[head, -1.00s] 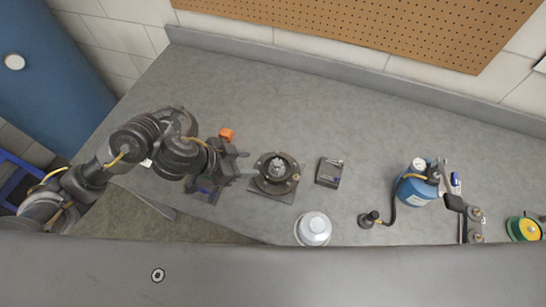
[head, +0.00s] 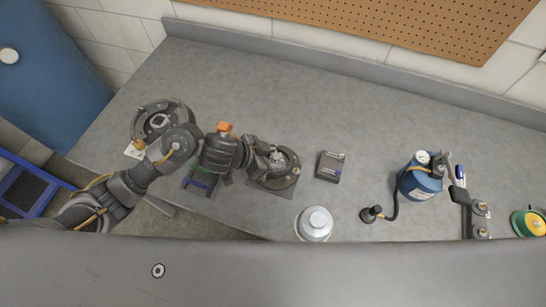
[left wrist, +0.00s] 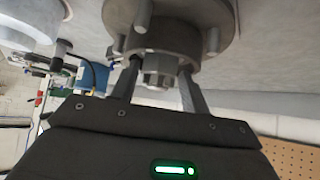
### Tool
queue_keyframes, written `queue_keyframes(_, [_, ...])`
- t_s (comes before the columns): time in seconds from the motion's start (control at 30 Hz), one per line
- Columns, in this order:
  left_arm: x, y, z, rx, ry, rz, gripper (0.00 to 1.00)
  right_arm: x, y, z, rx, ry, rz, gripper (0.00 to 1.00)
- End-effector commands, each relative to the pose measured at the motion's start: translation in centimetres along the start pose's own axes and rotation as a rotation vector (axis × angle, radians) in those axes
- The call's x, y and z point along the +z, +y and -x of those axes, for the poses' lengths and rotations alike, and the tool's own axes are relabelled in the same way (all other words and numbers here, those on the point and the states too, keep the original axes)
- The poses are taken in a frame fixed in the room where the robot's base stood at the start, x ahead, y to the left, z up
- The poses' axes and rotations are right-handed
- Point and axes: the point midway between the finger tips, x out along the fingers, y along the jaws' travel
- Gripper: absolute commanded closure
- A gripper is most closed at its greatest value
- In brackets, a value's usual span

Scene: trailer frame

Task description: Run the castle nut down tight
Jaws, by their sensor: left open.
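The dark round hub (head: 290,181) with studs sits on a square plate on the bench. The castle nut (left wrist: 158,72) is at the hub's centre, seen close in the left wrist view. It is small and partly hidden by my gripper in the head view. My left gripper (head: 268,160) reaches the hub from the left. In the left wrist view, its open fingers (left wrist: 158,88) stand on either side of the nut. I cannot tell whether either finger touches it. My right gripper is not in view.
A small dark box (head: 329,167) lies right of the hub, and a silver domed cap (head: 314,223) stands in front. A blue tank (head: 420,182) with a hose stands farther right. A dark round part (head: 150,108) is at left, partly behind my arm. The back bench is clear.

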Motion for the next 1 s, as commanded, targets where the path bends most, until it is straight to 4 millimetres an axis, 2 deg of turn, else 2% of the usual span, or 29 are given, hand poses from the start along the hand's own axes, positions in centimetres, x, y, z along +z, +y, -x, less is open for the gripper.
queue_keyframes(0.13, [0.0, 0.0, 0.0, 0.0, 0.0, 0.0, 0.54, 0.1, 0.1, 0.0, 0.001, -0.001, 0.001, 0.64])
queue_keyframes(0.17, [0.0, 0.0, 0.0, 0.0, 0.0, 0.0, 0.57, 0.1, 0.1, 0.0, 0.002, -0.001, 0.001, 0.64])
queue_keyframes(0.4, [0.0, 0.0, 0.0, 0.0, 0.0, 0.001, 0.86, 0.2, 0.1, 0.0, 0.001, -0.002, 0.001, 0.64])
queue_keyframes(0.77, [-0.2, -0.2, 0.2, 0.05, 0.0, -0.05, 0.86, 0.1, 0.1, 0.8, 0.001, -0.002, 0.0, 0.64])
queue_keyframes(1.0, [-0.3, -0.4, 0.2, 0.174, -0.001, -0.173, 0.86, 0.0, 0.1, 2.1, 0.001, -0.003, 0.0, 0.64])
